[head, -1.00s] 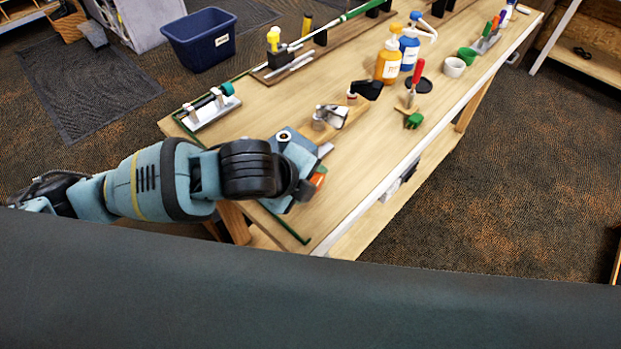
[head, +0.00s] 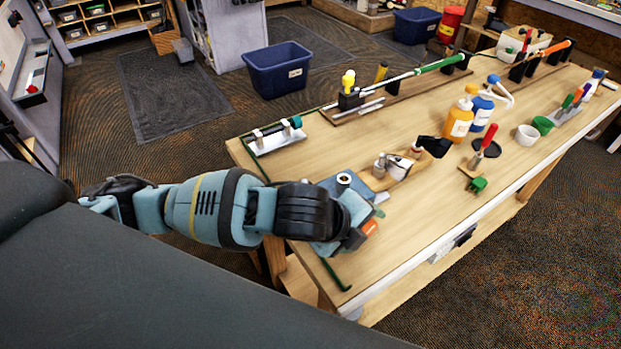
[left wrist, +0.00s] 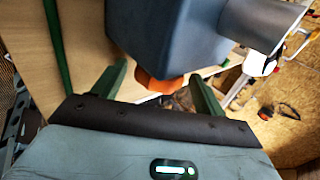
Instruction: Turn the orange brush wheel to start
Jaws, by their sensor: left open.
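The orange brush wheel (left wrist: 158,83) sits on the lower end of a blue-grey machine (left wrist: 170,40) in the left wrist view. My left gripper (left wrist: 159,74) is open, with one green finger on each side of the wheel. A gap shows between the wheel and each finger. In the head view the orange wheel (head: 369,227) shows as a small patch beside my left gripper (head: 350,238), at the near end of the wooden table. My arm hides part of the machine (head: 345,186) there. My right gripper is not in view.
The wooden table (head: 420,225) holds a metal clamp stand (head: 395,170), an orange bottle (head: 459,122), a blue bottle (head: 482,108) and a golf club (head: 440,65) in supports. A blue bin (head: 277,70) stands on the floor behind. The table's near right strip is clear.

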